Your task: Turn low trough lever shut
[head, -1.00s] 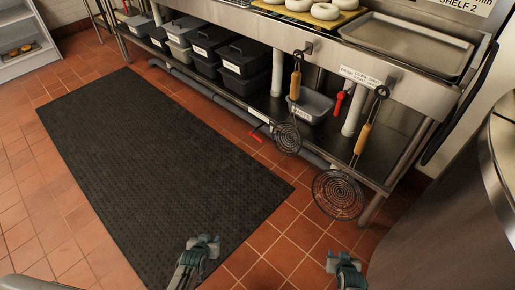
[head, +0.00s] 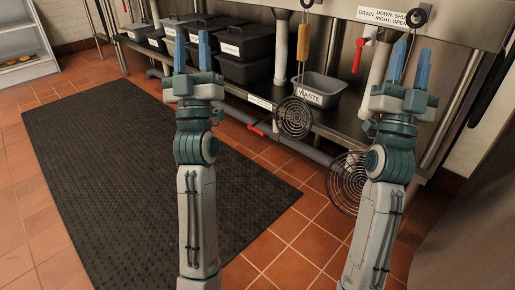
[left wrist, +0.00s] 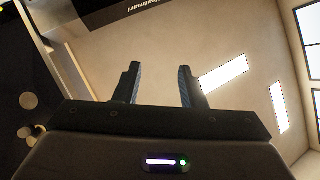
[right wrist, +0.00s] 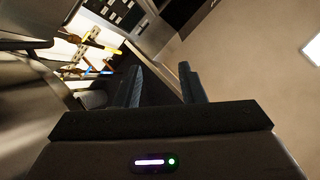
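A low red lever (head: 257,129) sits on the grey pipe (head: 305,148) under the bench, by the black mat's far edge. It lies roughly along the pipe; its exact angle is hard to tell. A second red lever (head: 358,56) hangs down at a white drain pipe (head: 376,72) higher up. My left gripper (head: 192,58) is raised, open and empty, left of the low lever in the head view. My right gripper (head: 409,70) is raised, open and empty, right of both levers. Neither wrist view shows a lever.
A skimmer (head: 294,117) hangs in front of the bench, close right of the low lever. Another skimmer (head: 347,183) hangs partly behind my right arm. A grey waste bin (head: 322,92) and black bins (head: 247,47) stand on the lower shelf. The black mat (head: 90,160) is clear.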

